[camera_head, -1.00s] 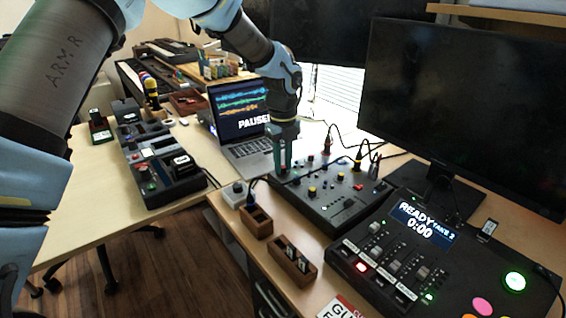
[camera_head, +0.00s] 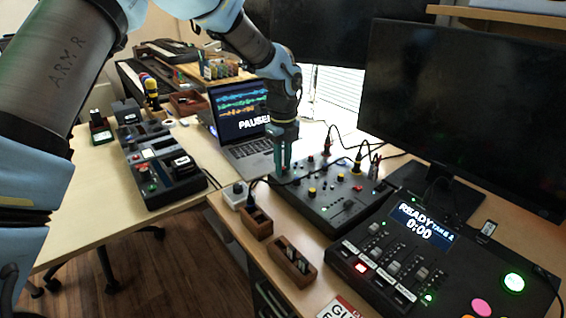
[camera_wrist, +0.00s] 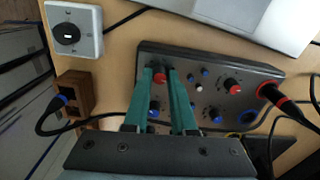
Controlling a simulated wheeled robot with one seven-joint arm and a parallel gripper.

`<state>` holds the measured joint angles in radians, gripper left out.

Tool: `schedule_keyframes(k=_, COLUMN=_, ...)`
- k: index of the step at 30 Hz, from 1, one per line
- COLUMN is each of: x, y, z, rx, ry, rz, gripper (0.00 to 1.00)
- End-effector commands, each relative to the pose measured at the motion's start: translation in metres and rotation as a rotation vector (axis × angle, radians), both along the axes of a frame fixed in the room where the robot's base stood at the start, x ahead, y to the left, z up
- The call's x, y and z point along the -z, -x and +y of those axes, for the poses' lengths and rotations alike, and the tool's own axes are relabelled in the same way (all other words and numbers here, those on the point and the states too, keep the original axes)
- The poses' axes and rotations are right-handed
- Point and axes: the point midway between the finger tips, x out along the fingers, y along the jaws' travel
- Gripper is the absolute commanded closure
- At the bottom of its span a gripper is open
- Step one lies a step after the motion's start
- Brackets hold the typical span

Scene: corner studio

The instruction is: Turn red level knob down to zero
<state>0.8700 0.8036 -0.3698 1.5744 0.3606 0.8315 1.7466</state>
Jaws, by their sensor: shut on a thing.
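A black mixer (camera_head: 335,196) with small coloured knobs stands on the desk, and it also shows in the wrist view (camera_wrist: 240,70). My gripper (camera_head: 282,170) points down at the mixer's far left corner in the head view. In the wrist view my gripper (camera_wrist: 167,72) has its two green fingers on either side of a red knob (camera_wrist: 160,79) near the mixer's left end, shut on it. A second red-topped knob (camera_wrist: 232,85) sits to the right, apart from the fingers. The held knob's pointer is not readable, and the fingers hide part of the panel.
Blue knobs (camera_wrist: 214,114) sit close by, and a red-ringed cable plug (camera_wrist: 268,90) stands at the mixer's right. A laptop (camera_head: 245,125) is behind. A grey box with a dial (camera_wrist: 72,30) and a wooden holder (camera_wrist: 75,92) lie to the left.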

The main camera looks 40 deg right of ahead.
Motion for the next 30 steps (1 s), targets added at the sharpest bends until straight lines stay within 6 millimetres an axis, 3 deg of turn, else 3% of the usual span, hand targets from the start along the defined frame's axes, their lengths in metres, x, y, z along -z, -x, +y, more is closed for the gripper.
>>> schedule_keyframes(k=30, x=0.0002, y=0.0013, z=-0.0004, rx=-0.947, ry=0.001, rz=0.001, gripper=1.0)
